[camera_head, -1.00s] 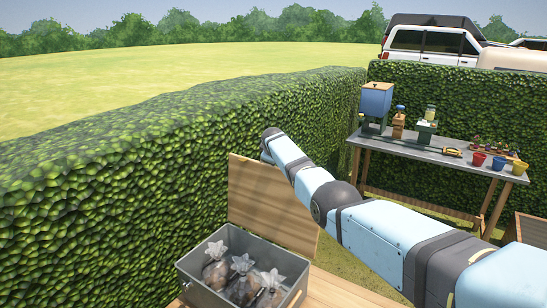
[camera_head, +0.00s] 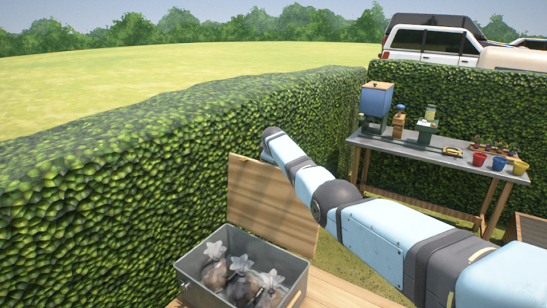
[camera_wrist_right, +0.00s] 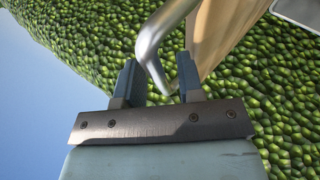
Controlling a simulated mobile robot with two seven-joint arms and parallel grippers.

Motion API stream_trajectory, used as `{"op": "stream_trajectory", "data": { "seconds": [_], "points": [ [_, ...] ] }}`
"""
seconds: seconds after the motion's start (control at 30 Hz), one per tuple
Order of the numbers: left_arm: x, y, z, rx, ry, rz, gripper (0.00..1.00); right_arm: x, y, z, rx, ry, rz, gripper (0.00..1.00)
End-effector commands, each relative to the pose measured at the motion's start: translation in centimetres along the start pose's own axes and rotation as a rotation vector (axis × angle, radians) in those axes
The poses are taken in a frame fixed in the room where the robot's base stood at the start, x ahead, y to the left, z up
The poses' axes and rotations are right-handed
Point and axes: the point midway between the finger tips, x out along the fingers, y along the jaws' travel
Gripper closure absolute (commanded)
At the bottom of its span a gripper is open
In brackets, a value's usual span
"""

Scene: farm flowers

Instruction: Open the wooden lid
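The wooden lid (camera_head: 270,202) stands raised, roughly upright, behind a grey metal box in the head view. Its edge also shows in the right wrist view (camera_wrist_right: 215,38). A bent silver metal handle (camera_wrist_right: 152,42) is beside the lid there. My right gripper (camera_wrist_right: 156,64) is open, its two fingers apart, with the lower part of the handle in the gap between them. I cannot tell whether the fingers touch it. In the head view, my right arm reaches over the lid's top, and its gripper is hidden behind the lid. My left gripper is not in view.
The grey box (camera_head: 217,291) holds several tied bags (camera_head: 241,285) and stands on a wooden table (camera_head: 340,294). A hedge (camera_head: 120,200) runs close behind and left of the lid. A workbench (camera_head: 430,150) with pots and tools is at the back right.

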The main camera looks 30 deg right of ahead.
Motion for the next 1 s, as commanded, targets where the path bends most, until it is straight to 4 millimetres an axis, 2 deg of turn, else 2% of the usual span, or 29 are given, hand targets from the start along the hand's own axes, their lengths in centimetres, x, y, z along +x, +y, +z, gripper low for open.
{"op": "stream_trajectory", "data": {
  "seconds": [0.27, 0.47, 0.67, 1.0],
  "points": [
    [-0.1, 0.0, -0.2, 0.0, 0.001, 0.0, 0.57, -0.4, -0.1, 0.0, 0.0, -0.002, -0.002, 0.63],
    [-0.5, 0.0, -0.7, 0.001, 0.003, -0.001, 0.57, -2.3, -0.1, 0.0, 0.001, -0.001, 0.0, 0.63],
    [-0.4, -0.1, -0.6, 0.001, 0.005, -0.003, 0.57, -5.0, -0.1, 0.1, 0.0, 0.001, 0.002, 0.63],
    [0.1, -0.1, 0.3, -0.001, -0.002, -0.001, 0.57, -11.1, -0.1, 0.0, 0.0, 0.002, 0.003, 0.63]
  ]
}}
